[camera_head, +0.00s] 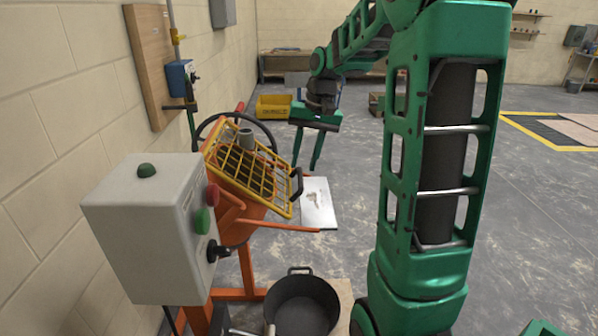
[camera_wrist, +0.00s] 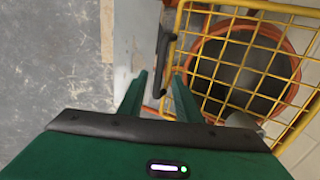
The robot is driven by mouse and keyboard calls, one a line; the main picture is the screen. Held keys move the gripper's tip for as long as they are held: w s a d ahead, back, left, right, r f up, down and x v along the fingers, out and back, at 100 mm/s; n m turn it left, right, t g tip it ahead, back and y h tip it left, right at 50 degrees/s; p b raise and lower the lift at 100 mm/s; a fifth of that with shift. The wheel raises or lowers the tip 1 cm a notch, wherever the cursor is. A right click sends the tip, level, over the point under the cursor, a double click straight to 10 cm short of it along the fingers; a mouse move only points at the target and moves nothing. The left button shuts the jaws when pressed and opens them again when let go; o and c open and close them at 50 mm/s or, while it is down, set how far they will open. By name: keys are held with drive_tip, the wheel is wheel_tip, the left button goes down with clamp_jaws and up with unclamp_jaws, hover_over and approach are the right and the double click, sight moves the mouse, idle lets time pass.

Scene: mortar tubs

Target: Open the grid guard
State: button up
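The grid guard (camera_head: 243,172) is a yellow wire grid, tilted, lying across the mouth of the orange mixer drum (camera_head: 228,218). The grid (camera_wrist: 237,82) and the round drum opening behind it also show in the wrist view. A black handle (camera_head: 298,184) is on the guard's right edge; in the wrist view the handle (camera_wrist: 164,48) lies ahead of my fingertips. My green gripper (camera_head: 307,160) is beside and slightly above the handle. In the wrist view my gripper (camera_wrist: 160,80) has its two fingers apart with nothing held between them. Contact with the handle is not visible.
A grey control box (camera_head: 145,225) with green and red buttons stands in front of the mixer. A black tub (camera_head: 302,305) is on the floor below. A yellow crate (camera_head: 273,106) is behind. A block wall runs along the left; open floor lies right.

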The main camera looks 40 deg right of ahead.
sight(300, 176)
drive_tip(key=shift+w+a+f, duration=0.1)
drive_tip(key=shift+a+f, duration=0.05)
drive_tip(key=shift+f, duration=0.8)
drive_tip(key=shift+w+a+f, duration=0.1)
drive_tip(key=shift+a+f, duration=0.05)
drive_tip(key=shift+f, duration=0.75)
drive_tip(key=shift+c, duration=0.7)
clamp_jaws()
drive_tip(key=shift+r, duration=0.15)
